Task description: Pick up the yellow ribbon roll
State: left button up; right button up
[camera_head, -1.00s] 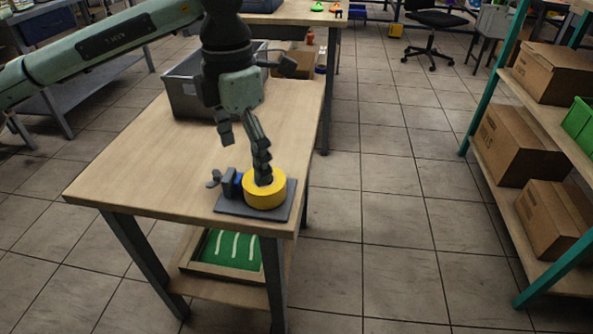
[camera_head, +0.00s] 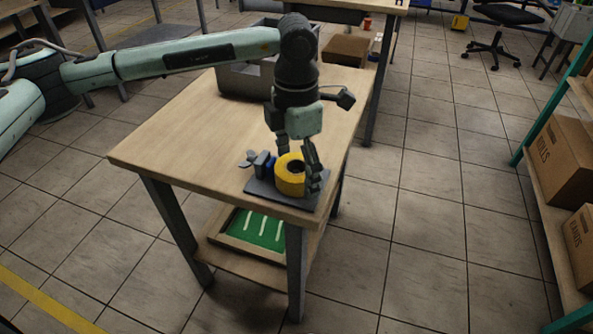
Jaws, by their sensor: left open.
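The yellow ribbon roll (camera_head: 287,180) rests on a dark grey base plate (camera_head: 262,193) at the near right corner of the wooden table (camera_head: 180,145). A small dark clamp-like fixture with a blue part (camera_head: 263,164) stands on the plate just left of the roll. My left gripper (camera_head: 299,168) points down at the roll and is open. One finger is along the roll's right side, and the other is at its far side, partly hidden. I cannot tell whether either finger touches the roll. My right gripper is out of view.
A grey bin (camera_head: 245,82) stands at the table's back, and a brown box (camera_head: 346,50) lies behind it. A green-bottomed tray (camera_head: 257,228) is on the table's lower shelf. A rack with cardboard boxes (camera_head: 562,160) stands at right. The floor between is clear.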

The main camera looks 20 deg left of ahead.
pick_arm(q)
jog(key=c, duration=1.3)
jog(key=shift+r, duration=0.1)
